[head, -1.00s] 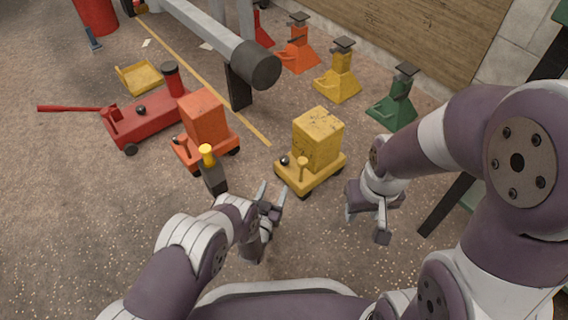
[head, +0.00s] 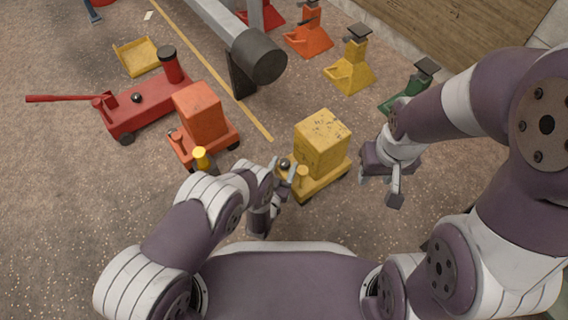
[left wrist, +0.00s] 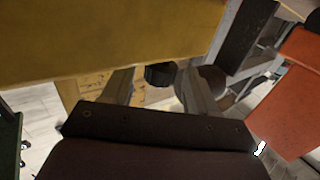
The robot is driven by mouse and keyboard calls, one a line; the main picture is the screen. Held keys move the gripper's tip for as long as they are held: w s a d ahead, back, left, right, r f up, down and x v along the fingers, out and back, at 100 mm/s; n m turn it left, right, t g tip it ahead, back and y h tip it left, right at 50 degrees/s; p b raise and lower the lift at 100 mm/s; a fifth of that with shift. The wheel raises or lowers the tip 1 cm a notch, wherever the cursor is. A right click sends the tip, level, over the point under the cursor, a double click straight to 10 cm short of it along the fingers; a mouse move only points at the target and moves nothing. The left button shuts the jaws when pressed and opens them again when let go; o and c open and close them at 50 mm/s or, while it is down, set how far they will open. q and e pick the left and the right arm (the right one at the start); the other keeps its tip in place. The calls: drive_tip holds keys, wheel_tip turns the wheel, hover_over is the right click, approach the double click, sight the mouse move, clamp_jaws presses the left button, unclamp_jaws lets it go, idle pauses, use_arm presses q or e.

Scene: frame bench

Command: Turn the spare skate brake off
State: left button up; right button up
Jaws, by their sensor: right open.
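A yellow skate (head: 322,140) with a worn block on a low deck stands in the middle of the head view. It has a dark round knob (head: 285,164) and a short yellow lever (head: 302,174) at its near left end. An orange skate (head: 203,112) with a similar lever stands to its left. I cannot tell which is the spare. My left gripper (head: 282,174) is open at the yellow skate's knob end. In the left wrist view, a dark knob (left wrist: 160,74) shows between its fingers (left wrist: 160,92); contact is unclear. My right gripper (head: 382,183) is open and empty, right of the yellow skate.
A red floor jack (head: 145,108) with a long handle stands at the left, near a yellow tray (head: 137,56). A grey beam (head: 225,30) overhangs behind the skates. Several jack stands line the wall, including a yellow one (head: 351,68).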

use_arm(q)
drive_tip(key=c, duration=0.9)
drive_tip(key=shift+o, duration=0.2)
drive_tip(key=shift+w+a+m+g+h, duration=0.15)
drive_tip(key=shift+m+g+h, duration=0.2)
drive_tip(key=shift+m+h, duration=0.25)
drive_tip(key=shift+w+a+m+g+h, duration=0.1)
drive_tip(key=shift+m+g+h, duration=0.3)
drive_tip(key=shift+h, duration=0.4)
drive_tip(key=shift+m+g+h+b, duration=0.35)
drive_tip(key=shift+m+g+h, duration=0.4)
drive_tip(key=shift+h, duration=0.25)
drive_tip(key=shift+m+g+h, duration=0.3)
drive_tip(key=shift+m+h, duration=0.15)
drive_tip(key=shift+h, duration=0.05)
drive_tip(key=o, duration=1)
drive_tip(key=shift+o, duration=0.2)
